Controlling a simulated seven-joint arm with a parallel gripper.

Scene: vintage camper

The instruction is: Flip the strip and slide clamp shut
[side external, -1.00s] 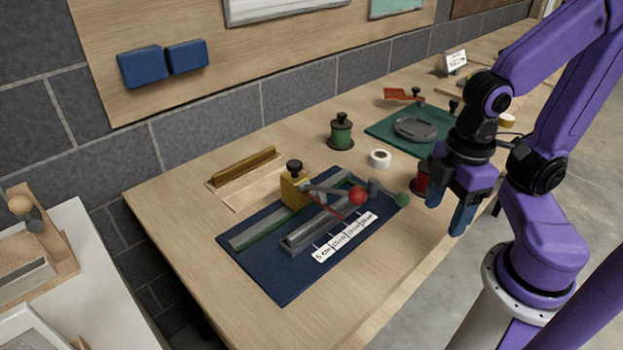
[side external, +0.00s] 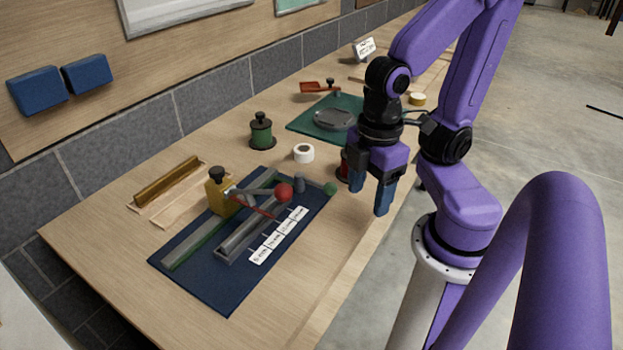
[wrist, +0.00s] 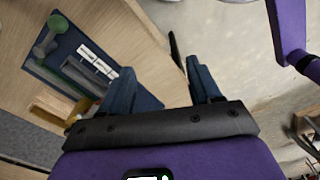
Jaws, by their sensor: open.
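A dark blue board (side external: 225,290) lies on the bench with a clamp fixture on it. A yellow block (side external: 217,192) with a black knob carries a lever ending in a red ball (side external: 284,192). A second lever ends in a green ball (side external: 330,188), which also shows in the wrist view (wrist: 57,22). A grey strip edged green (side external: 190,245) lies along the board's left side, beside a grey channel (side external: 245,235). A white marked label (side external: 278,236) runs along the channel. My gripper (side external: 370,200) is open and empty, right of the board, apart from the fixture.
A red spool (side external: 345,165) stands close behind my gripper. A white tape roll (side external: 304,153), a green spool (side external: 261,130) and a teal mat (side external: 300,125) lie further back. A shallow wooden tray with a brass bar (side external: 167,181) sits left. The bench front edge is clear.

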